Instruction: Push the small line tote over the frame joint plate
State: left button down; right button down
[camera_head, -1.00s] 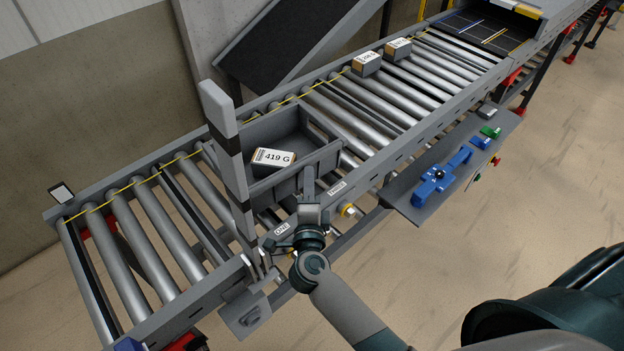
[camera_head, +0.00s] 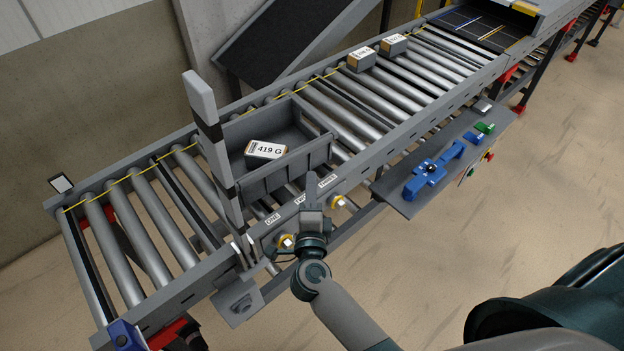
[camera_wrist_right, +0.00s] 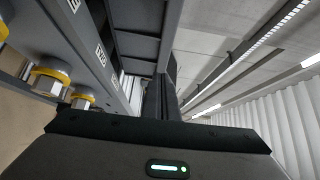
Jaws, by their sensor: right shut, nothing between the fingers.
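The small grey line tote (camera_head: 285,184) sits on the rollers, just right of a black-and-white striped post (camera_head: 215,143). I cannot tell whether it touches the post. A box labelled "419 G" (camera_head: 266,150) lies inside it. My right gripper (camera_head: 311,184) is shut and empty, beside the tote's near wall above the near rail. Whether it touches the tote is unclear. In the right wrist view its dark fingers (camera_wrist_right: 161,98) point forward beside the tote wall (camera_wrist_right: 137,45). I cannot pick out the frame joint plate with certainty.
Rollers (camera_head: 120,240) are clear left of the post. Two small boxes (camera_head: 361,60) (camera_head: 393,45) stand up the conveyor. A side shelf (camera_head: 400,200) holds a blue tool (camera_head: 425,181) and buttons. Yellow-ringed knobs (camera_head: 286,241) stick out below the rail labels.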

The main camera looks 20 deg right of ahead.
jog(key=b+v, duration=0.3)
jog(key=v, duration=0.5)
jog(key=shift+s+a, duration=0.15)
jog(key=shift+a, duration=0.05)
dwell(0.4)
